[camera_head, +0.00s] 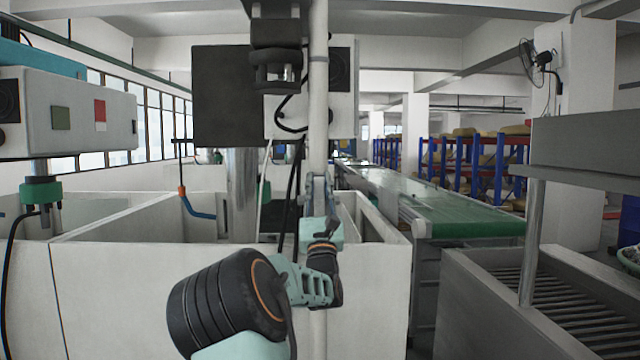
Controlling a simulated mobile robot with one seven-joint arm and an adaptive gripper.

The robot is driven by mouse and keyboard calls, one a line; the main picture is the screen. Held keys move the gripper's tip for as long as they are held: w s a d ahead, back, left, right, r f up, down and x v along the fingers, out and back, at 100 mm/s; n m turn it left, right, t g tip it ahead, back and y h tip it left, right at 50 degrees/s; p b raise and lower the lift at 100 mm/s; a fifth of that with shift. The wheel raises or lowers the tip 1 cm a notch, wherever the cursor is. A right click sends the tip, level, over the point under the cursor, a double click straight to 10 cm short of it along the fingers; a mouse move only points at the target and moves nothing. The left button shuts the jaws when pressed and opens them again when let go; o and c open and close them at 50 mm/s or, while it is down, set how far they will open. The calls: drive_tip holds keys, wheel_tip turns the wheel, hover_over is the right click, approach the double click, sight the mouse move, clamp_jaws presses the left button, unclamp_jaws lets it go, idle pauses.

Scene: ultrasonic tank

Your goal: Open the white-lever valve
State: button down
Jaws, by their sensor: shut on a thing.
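My gripper (319,184) is at the middle of the picture, in front of a pale vertical pipe (318,110). Its fingers point up and away from me and are closed together on something that I cannot make out. My arm comes up to it from the bottom of the picture. No white lever shows clearly; whether one is hidden between the fingers, I cannot tell. A valve with a blue handle and orange joint (197,207) stands at the left tank, apart from my gripper.
White tanks (120,290) fill the front and left. A dark flanged fitting (277,65) hangs above my gripper. A green conveyor (465,221) runs back on the right, beside a grey slatted basin (575,300). A control box (75,115) stands at the left.

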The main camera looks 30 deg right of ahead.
drive_tip(key=c, duration=1.7)
unclamp_jaws()
drive_tip(key=v, duration=1.2)
